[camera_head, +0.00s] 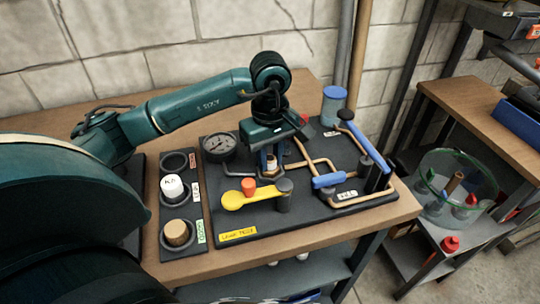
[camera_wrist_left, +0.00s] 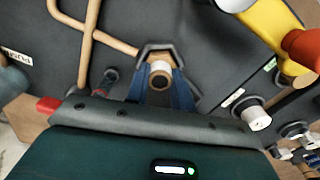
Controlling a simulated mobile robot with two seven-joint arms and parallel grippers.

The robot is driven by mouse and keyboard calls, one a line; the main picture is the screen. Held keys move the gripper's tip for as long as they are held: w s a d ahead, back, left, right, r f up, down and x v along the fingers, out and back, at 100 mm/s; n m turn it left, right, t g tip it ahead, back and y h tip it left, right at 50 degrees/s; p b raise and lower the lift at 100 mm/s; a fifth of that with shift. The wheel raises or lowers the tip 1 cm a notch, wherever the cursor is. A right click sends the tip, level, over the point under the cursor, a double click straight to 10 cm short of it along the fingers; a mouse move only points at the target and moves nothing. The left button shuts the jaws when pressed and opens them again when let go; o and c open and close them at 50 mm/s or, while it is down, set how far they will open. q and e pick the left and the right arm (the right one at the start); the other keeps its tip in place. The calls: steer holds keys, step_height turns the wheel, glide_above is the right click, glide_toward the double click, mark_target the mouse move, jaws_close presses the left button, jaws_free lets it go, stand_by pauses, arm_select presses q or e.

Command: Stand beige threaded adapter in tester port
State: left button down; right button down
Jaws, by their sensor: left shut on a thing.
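My left gripper (camera_head: 270,164) is over the tester board, pointing down, with its blue fingers shut on the beige threaded adapter (camera_head: 271,160). In the left wrist view the adapter (camera_wrist_left: 160,76) is a round, beige-and-white piece with a dark centre, between the fingers (camera_wrist_left: 163,92). The tester port (camera_wrist_left: 147,52) shows there as a dark hexagonal rim around or just behind the adapter. I cannot tell whether the adapter is seated in it. In the head view the adapter looks upright, and the fingers partly hide it and the port.
A yellow lever (camera_head: 250,197) with an orange knob (camera_head: 249,186) lies just in front of the port. A pressure gauge (camera_head: 219,147) and copper pipes (camera_head: 320,163) are close by. A black rack (camera_head: 167,251) at left holds a white cap (camera_head: 173,187) and a tan plug (camera_head: 177,232).

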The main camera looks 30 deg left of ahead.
stand_by(0.3)
arm_select(q)
steer(key=c, duration=1.1)
jaws_free()
steer(key=shift+o, duration=0.4)
steer(key=o, duration=0.3)
